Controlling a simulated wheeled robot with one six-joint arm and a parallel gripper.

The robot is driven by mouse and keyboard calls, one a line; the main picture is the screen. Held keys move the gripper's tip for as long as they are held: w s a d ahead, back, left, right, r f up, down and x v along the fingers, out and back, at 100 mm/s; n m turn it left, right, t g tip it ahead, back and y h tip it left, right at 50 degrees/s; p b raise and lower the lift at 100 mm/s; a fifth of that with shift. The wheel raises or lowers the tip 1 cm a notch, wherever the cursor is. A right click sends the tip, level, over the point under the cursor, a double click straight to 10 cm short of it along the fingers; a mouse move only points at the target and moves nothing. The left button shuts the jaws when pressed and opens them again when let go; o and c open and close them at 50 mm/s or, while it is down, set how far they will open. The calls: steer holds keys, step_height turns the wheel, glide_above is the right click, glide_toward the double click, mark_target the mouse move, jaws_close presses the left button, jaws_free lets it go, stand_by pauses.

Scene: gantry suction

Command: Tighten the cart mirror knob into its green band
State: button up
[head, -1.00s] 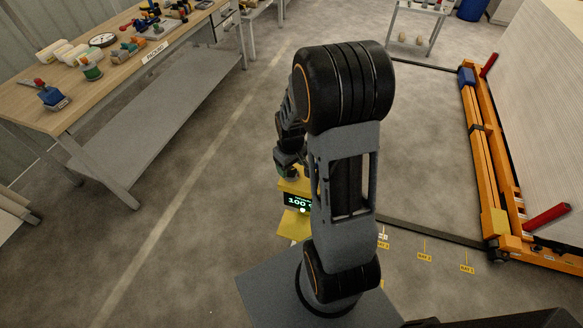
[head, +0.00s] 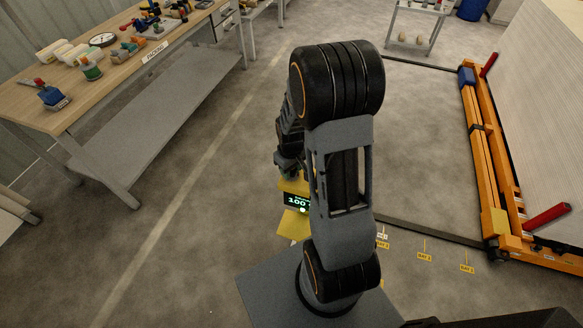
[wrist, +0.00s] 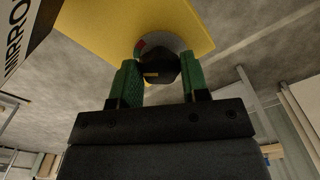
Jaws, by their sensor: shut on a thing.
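In the wrist view my gripper (wrist: 159,82) has its two green-padded fingers on either side of a dark knob (wrist: 160,67) and is shut on it. A pale line marks the knob's face. Behind the knob is a grey dial, with a small red part and a little green showing at its upper left; the rest of the dial's bands is hidden. The dial sits on a yellow panel (wrist: 95,35). In the head view a yellow unit with a lit display (head: 297,201) reading about 100 stands behind my arm, which hides the knob.
A workbench (head: 110,97) with tools and jars stands at the left of the head view. An orange frame (head: 490,160) with red handles stands at the right.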

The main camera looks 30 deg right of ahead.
steer(key=shift+c, duration=0.8)
steer(key=shift+m+b, duration=0.4)
steer(key=shift+m, duration=0.7)
steer(key=o, duration=0.9)
step_height(320, 180, up, 14)
steer(key=shift+f, duration=0.1)
